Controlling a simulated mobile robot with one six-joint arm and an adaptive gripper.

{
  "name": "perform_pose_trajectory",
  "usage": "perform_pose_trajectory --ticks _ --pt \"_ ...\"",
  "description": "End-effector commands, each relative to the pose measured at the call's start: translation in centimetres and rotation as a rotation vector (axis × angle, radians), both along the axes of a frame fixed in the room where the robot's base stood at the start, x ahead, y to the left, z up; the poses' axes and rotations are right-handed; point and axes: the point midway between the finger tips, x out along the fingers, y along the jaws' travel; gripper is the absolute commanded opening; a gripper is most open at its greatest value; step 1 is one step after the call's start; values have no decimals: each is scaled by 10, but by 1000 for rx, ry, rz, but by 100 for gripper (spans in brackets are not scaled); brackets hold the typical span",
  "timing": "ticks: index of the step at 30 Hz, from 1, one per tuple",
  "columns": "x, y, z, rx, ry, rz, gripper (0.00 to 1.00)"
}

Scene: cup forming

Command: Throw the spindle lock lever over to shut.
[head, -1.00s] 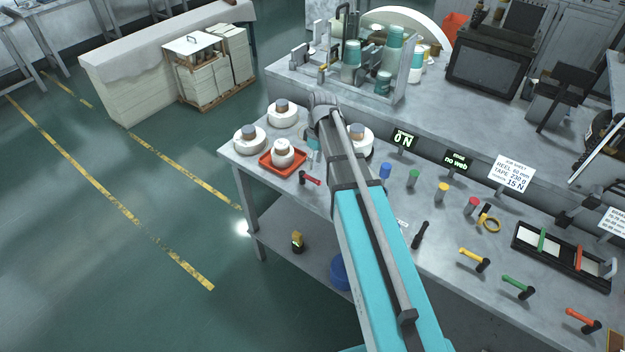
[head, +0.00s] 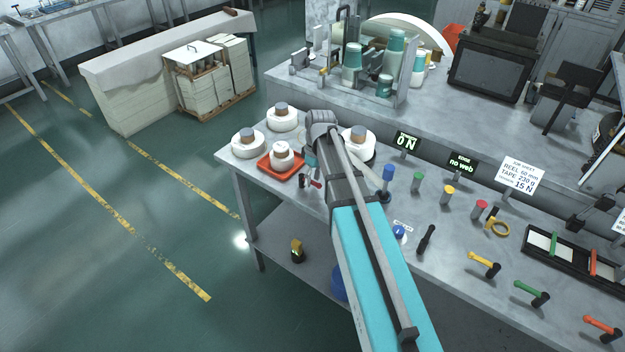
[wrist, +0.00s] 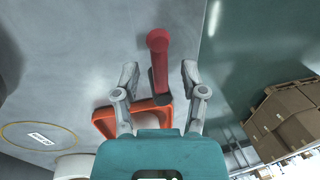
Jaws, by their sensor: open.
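A short lever with a red handle and a dark lower part stands at the bench's left end in the head view (head: 316,184). I see no label on it, so I cannot confirm it is the spindle lock lever. In the wrist view the red handle (wrist: 158,62) lies between and ahead of my fingers. My gripper (wrist: 160,80) is open, with one finger on each side of the lever and visible gaps. In the head view my arm and gripper partly cover the lever.
An orange-red tray (head: 265,166) holding a white reel sits close beside the lever. More white reels (head: 249,144) stand near it. Coloured posts, including a blue one (head: 388,173), and yellow, green and orange levers (head: 486,264) stand to the right. The bench's front edge is close.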

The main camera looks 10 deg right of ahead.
Motion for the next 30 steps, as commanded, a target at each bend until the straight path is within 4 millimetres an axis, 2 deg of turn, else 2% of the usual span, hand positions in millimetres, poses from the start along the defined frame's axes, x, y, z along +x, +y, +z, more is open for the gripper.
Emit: perform_pose_trajectory --ticks 6,8,15,30 --pt "0 0 0 0 0 0 55" --pt "0 0 0 0 0 0 46" --pt "0 0 0 0 0 0 1" --pt "0 3 0 1 0 13 0"
